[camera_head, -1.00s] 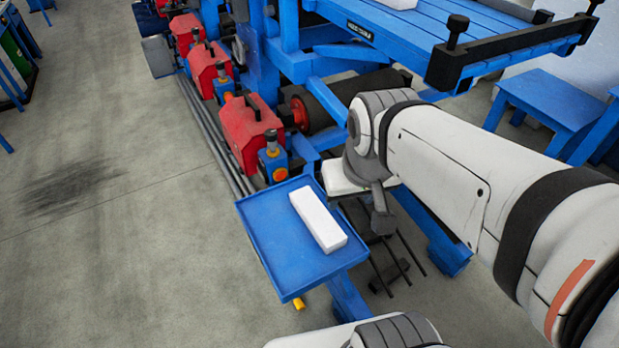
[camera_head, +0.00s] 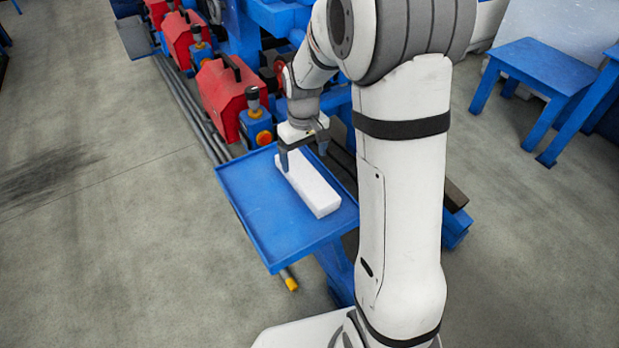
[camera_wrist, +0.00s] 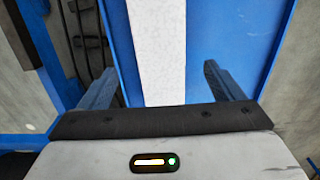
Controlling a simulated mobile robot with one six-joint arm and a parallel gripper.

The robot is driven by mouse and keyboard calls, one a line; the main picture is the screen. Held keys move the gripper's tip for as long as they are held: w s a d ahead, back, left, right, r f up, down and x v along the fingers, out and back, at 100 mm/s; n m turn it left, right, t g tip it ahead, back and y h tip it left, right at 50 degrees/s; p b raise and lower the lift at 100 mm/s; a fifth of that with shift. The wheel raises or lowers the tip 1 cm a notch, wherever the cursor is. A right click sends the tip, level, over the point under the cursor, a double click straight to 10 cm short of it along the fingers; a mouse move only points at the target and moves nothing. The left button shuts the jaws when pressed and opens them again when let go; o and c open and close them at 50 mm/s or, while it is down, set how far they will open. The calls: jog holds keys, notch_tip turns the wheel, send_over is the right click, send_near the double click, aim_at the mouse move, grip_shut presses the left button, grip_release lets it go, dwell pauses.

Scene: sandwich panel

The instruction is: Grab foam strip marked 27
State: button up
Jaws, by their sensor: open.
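A white foam strip (camera_head: 309,185) lies on a blue tray (camera_head: 246,195). No marking on it can be read. My gripper (camera_head: 302,160) is at the far end of the strip, pointing down, with its fingers apart. In the wrist view the foam strip (camera_wrist: 158,50) runs lengthwise between the two spread fingers of my gripper (camera_wrist: 158,82), with a gap on each side. The blue tray (camera_wrist: 225,40) shows to both sides of the strip. Whether the fingertips are below the strip's top cannot be told.
Red machine units (camera_head: 228,92) and grey rails (camera_head: 200,125) stand beyond and left of the tray. A blue bench (camera_head: 540,70) stands at the right. The floor at the left is clear.

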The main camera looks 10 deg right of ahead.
aim_at(305, 174)
notch_tip(305, 174, down, 7)
jog(key=shift+s+f, duration=0.1)
jog(key=shift+s, duration=0.05)
jog(key=shift+c, duration=0.2)
jog(key=c, duration=1)
